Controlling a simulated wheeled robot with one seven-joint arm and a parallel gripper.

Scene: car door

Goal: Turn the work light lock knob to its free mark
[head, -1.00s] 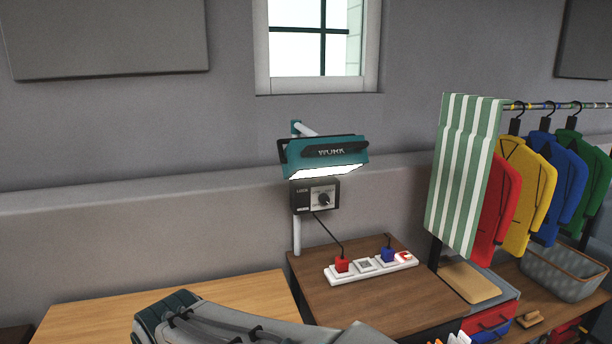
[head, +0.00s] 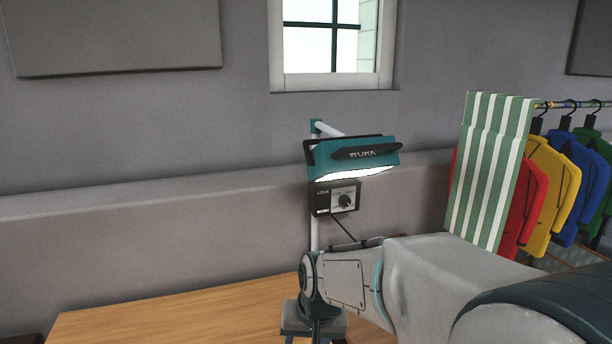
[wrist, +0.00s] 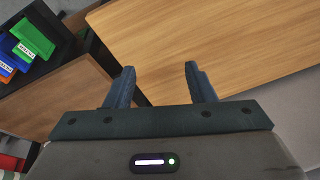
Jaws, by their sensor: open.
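The work light (head: 352,157) is a teal lamp with a black handle and a lit white underside, on a pale post (head: 315,235) against the wall. Below the lamp is a dark lock box (head: 322,198) marked LOCK, with a round dark knob (head: 345,201) on its front. The knob's marks are too small to read. My gripper (wrist: 160,85) is open and empty in the wrist view, its two dark fingers above a light wooden table. In the head view my arm reaches in from the right, and my wrist is low in front of the post, below the lock box.
The wooden table (head: 150,318) has a bare top. Right of the lamp hang a striped green cloth (head: 487,170) and several coloured jackets (head: 553,180) on a rail.

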